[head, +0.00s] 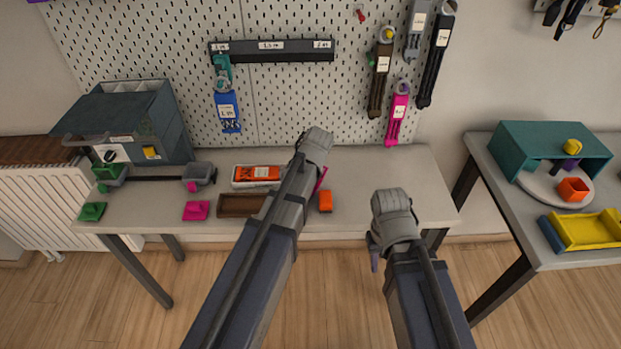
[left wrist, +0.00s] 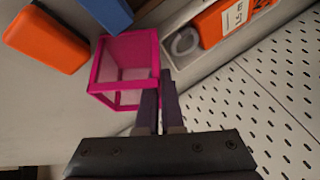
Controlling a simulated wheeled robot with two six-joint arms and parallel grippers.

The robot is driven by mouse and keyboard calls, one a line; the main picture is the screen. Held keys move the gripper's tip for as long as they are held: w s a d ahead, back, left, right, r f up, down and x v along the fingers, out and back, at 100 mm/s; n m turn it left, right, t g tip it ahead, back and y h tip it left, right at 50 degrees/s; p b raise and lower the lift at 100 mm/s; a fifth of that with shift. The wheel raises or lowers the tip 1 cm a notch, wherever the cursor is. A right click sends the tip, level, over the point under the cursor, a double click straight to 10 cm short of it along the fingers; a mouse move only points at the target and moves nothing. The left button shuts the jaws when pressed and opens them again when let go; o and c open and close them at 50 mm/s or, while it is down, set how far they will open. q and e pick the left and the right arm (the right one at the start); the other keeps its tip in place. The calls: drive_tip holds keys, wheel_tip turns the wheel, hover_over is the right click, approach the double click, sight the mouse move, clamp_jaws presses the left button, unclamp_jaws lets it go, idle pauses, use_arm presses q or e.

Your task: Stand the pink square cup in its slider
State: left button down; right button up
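The pink square cup (left wrist: 125,68) is an open box with see-through-looking sides and thick pink edges. In the head view only a pink sliver of it (head: 321,179) shows beside my left wrist. My left gripper (left wrist: 158,85) has its two dark fingers close together on the cup's near right corner, seemingly with a wall between them. In the head view my left fingers are hidden behind the wrist. A pink base piece (head: 196,210), possibly the slider, lies on the table left of centre. My right gripper (head: 374,255) hangs in front of the table edge, its finger gap unclear.
An orange block (head: 325,201) lies near the cup. A white tray (head: 242,185) with an orange part and a brown tray (head: 228,206) lie left of my arm. A green base (head: 92,211) is far left. The table's right end is clear.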

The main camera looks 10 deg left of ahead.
use_arm(q)
drive_tip(key=shift+r, duration=0.15)
use_arm(e)
drive_tip(key=shift+r, duration=0.1)
idle(0.7)
